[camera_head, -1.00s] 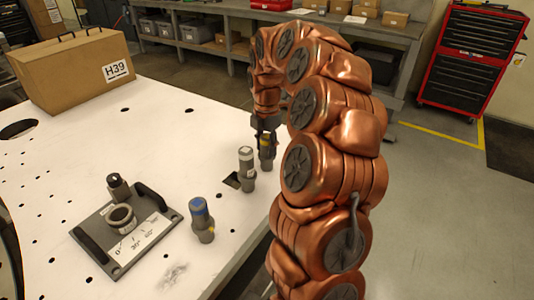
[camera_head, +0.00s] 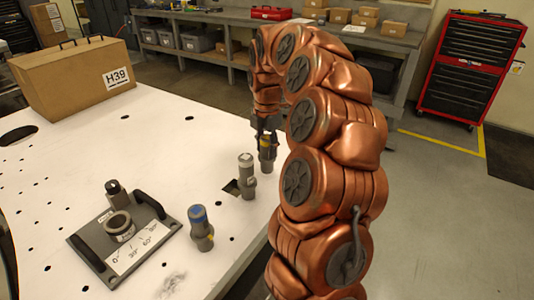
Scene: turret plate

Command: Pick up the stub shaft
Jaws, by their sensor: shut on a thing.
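My gripper (camera_head: 266,137) is at the right edge of the white table (camera_head: 150,140), pointing down. It is shut on the upper part of a grey stub shaft with a yellow mark (camera_head: 267,154). That shaft is upright; I cannot tell whether its foot touches the table. A similar shaft with a pale top (camera_head: 246,178) stands just left of it. A blue-topped shaft (camera_head: 201,229) stands nearer the front. My arm covers the area to the right.
A grey turret plate (camera_head: 95,240) with two dark handles, a ring, a knob and an angle scale lies at the front left. A cardboard box marked H39 (camera_head: 75,78) stands at the back left.

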